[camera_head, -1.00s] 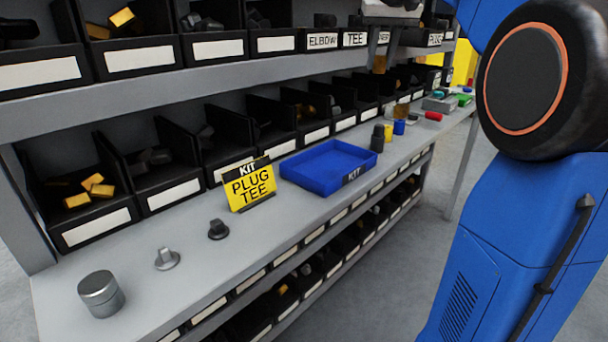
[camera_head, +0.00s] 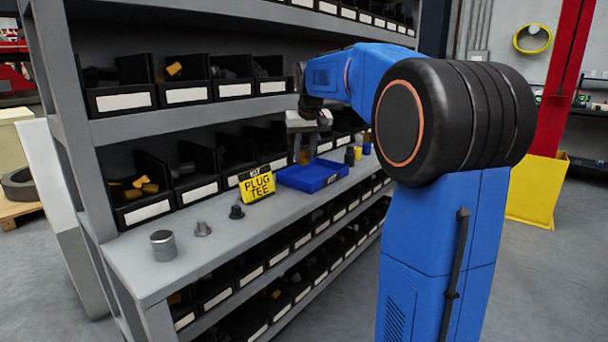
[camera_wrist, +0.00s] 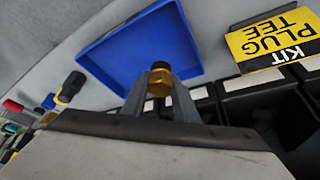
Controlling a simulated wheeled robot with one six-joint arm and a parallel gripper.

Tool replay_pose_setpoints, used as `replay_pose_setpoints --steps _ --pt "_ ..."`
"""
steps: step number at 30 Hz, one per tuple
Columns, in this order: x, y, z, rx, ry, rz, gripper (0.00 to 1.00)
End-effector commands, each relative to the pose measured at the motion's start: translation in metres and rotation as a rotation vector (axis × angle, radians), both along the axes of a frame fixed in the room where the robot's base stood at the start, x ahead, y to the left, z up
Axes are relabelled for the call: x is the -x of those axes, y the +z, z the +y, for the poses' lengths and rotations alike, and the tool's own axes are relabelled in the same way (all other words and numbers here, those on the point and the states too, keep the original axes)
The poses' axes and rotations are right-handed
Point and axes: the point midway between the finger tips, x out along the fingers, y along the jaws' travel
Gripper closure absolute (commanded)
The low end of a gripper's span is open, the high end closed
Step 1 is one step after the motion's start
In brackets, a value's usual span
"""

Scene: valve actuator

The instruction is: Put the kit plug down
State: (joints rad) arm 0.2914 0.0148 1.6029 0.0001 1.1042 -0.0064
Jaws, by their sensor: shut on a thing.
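My gripper (camera_wrist: 160,98) is shut on the kit plug (camera_wrist: 159,84), a brass hex piece with a dark round end, held between the fingertips in the wrist view. The blue kit tray (camera_wrist: 138,48) lies beyond the fingers there, and its visible floor is empty. In the head view my gripper (camera_head: 308,124) is above the back of the blue tray (camera_head: 309,176) on the middle shelf. The plug is above the shelf surface, near the tray's edge in the wrist view; how far above it is, I cannot tell.
A yellow "KIT PLUG TEE" sign (camera_head: 257,185) stands left of the tray. A metal cylinder (camera_head: 163,245), a grey fitting (camera_head: 203,229) and a dark fitting (camera_head: 237,211) stand left along the shelf. A dark cylinder (camera_head: 350,156) stands right of the tray. Black bins (camera_head: 195,180) line the back.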

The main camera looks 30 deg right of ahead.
Motion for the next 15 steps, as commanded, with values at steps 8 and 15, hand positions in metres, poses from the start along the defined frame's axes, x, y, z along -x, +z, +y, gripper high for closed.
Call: replay_pose_setpoints --steps 8,15 --pt "0.000 -0.021 0.000 0.000 0.000 -0.001 0.99" --pt "0.000 -0.051 0.000 0.000 0.000 0.000 0.99"
